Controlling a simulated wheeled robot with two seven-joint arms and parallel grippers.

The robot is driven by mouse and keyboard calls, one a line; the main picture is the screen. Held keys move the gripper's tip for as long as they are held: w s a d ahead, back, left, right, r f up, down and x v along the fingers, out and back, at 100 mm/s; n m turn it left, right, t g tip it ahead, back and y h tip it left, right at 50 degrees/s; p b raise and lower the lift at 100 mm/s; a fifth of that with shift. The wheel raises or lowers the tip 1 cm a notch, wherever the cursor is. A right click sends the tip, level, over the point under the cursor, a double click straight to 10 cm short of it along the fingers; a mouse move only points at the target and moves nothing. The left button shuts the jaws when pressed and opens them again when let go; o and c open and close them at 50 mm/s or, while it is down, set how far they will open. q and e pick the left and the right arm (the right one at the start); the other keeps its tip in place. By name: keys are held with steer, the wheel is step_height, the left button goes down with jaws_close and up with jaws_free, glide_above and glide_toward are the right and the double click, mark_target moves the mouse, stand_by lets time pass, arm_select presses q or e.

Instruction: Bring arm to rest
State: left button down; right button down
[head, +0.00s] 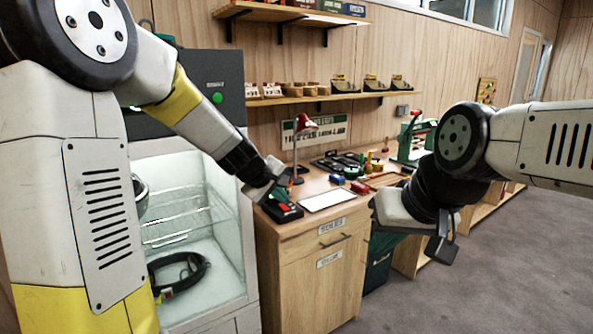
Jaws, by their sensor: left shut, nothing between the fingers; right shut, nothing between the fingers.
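My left arm comes in from the left and reaches down to the front of the wooden workbench (308,240). My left gripper (272,186) is shut and empty, just above or beside a small black and red device (283,212) on the benchtop; whether it touches it I cannot tell. My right arm comes in from the right. My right gripper (441,248) is shut and empty, pointing down in front of the bench's right side, over the floor.
A glass-fronted cabinet (240,240) with a black harness or strap loop (180,272) inside stands at left. On the bench are a white sheet (322,200), a red lamp (306,124) and a green machine (412,140). Shelves line the wall. Grey floor (520,265) is clear at right.

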arm_select(q)
steer(key=s+a+r+m, duration=0.3)
steer(key=s+r+m, duration=0.25)
steer(key=s, duration=0.75)
steer(key=s+a+m+g+y, duration=0.1)
steer(key=s+a, duration=0.2)
steer(key=s, duration=0.4)
steer(key=s+a+m+y, duration=0.1)
steer(key=s+a, duration=0.3)
steer(key=s, duration=0.4)
steer(key=shift+s+m+g, duration=0.3)
steer(key=shift+m+g, duration=0.1)
steer(key=shift+m, duration=0.25)
